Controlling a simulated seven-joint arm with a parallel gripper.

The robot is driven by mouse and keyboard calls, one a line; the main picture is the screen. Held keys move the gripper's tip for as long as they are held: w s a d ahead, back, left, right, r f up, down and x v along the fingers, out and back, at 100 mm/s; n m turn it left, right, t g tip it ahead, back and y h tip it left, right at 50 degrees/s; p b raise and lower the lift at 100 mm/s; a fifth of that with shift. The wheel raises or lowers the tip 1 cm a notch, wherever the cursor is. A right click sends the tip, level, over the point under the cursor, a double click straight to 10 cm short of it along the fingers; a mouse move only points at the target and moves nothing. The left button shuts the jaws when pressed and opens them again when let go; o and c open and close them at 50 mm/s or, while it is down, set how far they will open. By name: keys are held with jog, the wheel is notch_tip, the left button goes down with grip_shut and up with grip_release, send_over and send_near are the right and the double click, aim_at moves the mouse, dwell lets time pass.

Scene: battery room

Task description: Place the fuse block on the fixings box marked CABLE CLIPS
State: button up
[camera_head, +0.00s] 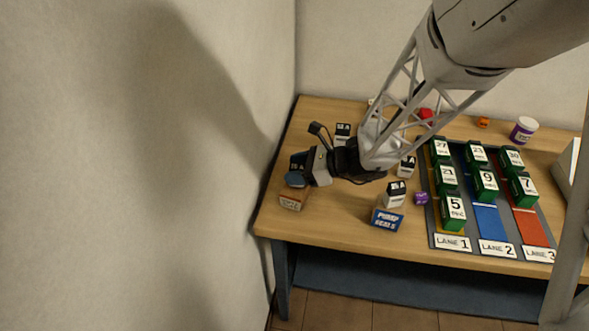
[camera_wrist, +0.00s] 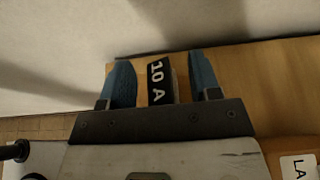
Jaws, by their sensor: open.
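A fuse block (camera_wrist: 157,80), with a black label reading 10 A, stands between the two blue fingers of my gripper (camera_wrist: 163,82) in the wrist view. The fingers are open, with a gap on the right. In the head view my gripper (camera_head: 297,179) is at the table's left end, with the dark top of the fuse block (camera_head: 298,160) just behind it. A small orange-brown box (camera_head: 292,200) with a white label lies directly below and in front of the gripper. Its lettering is too small to read surely. The block's base is hidden, so I cannot tell what it rests on.
A blue PUMP SEALS box (camera_head: 386,218) carries another fuse block (camera_head: 395,195). More blocks stand behind (camera_head: 343,132) and near my arm (camera_head: 407,167). A purple cube (camera_head: 421,198) and a lane board (camera_head: 436,238) with green blocks lie right. A wall borders the left.

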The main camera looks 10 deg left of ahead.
jog(key=v, duration=1.1)
jog(key=shift+d, duration=0.25)
dwell(0.8)
jog(key=s+d+r+n+t+h, duration=0.1)
jog(key=s+d+r+n+h, duration=0.5)
jog(key=s+d+n, duration=0.3)
jog(key=s+d+r+n+t+h, duration=0.1)
jog(key=s+d+r+n+h, duration=0.6)
jog(key=s+d, duration=0.3)
jog(key=shift+s+n+t+h, duration=0.3)
jog(key=shift+s+n, duration=0.6)
